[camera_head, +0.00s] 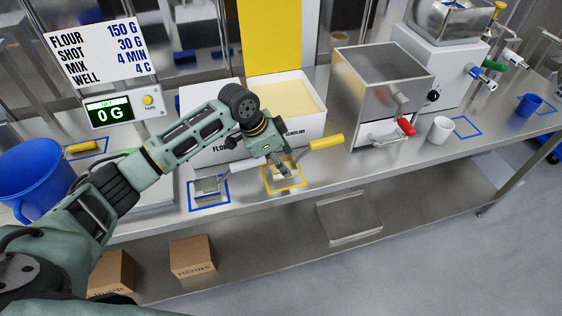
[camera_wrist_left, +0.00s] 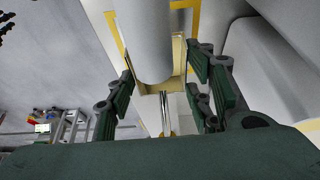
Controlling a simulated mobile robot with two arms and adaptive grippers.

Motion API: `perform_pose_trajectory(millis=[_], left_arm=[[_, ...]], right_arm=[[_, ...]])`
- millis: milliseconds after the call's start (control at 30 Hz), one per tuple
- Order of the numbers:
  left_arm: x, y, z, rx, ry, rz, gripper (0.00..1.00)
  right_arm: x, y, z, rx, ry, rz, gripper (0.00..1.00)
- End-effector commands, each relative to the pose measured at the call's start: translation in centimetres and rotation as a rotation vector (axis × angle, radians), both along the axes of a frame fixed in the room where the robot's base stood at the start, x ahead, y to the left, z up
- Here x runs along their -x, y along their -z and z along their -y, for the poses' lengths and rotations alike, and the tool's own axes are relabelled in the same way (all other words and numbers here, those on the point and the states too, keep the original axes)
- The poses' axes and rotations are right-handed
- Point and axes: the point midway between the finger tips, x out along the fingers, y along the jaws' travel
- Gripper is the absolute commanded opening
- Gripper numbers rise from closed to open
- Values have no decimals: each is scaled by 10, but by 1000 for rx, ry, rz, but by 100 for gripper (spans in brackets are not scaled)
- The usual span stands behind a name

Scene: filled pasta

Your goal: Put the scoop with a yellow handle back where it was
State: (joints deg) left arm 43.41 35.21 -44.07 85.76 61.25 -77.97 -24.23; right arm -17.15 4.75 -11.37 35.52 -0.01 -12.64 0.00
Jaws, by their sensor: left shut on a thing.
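The scoop with a yellow handle (camera_head: 327,141) is at the yellow outline (camera_head: 298,185) on the steel counter. Its handle points right and up. My left gripper (camera_head: 285,168) is over that outline, shut on the scoop, and hides much of its metal part. In the left wrist view the fingers (camera_wrist_left: 163,85) stand on either side of a pale grey rounded part, with yellow outline lines behind. I cannot tell whether the scoop touches the counter. My right gripper is not in view.
White flour and semolina bins (camera_head: 306,126) stand just behind. A metal scoop (camera_head: 207,185) lies in a blue outline (camera_head: 222,204) to the left. A steel machine (camera_head: 375,85) with a red knob stands to the right. A blue bucket (camera_head: 35,175) is far left.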

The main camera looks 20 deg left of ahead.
Motion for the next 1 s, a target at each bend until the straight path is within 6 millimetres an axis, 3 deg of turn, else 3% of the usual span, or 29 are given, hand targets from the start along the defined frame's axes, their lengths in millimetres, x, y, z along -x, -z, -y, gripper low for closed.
perform_pose_trajectory(millis=[167,533,567,600,767,1000], left_arm=[[0,16,0,1,-1,2,22],[0,21,0,1,-1,2,22],[0,21,0,1,-1,1,51],[0,21,0,1,-1,1,54],[0,21,0,1,-1,1,67],[0,21,0,1,-1,1,67]], right_arm=[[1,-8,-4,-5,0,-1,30],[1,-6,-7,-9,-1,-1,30],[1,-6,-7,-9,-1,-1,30],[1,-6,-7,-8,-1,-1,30],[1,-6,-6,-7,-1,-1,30],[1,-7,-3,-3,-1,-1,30]])
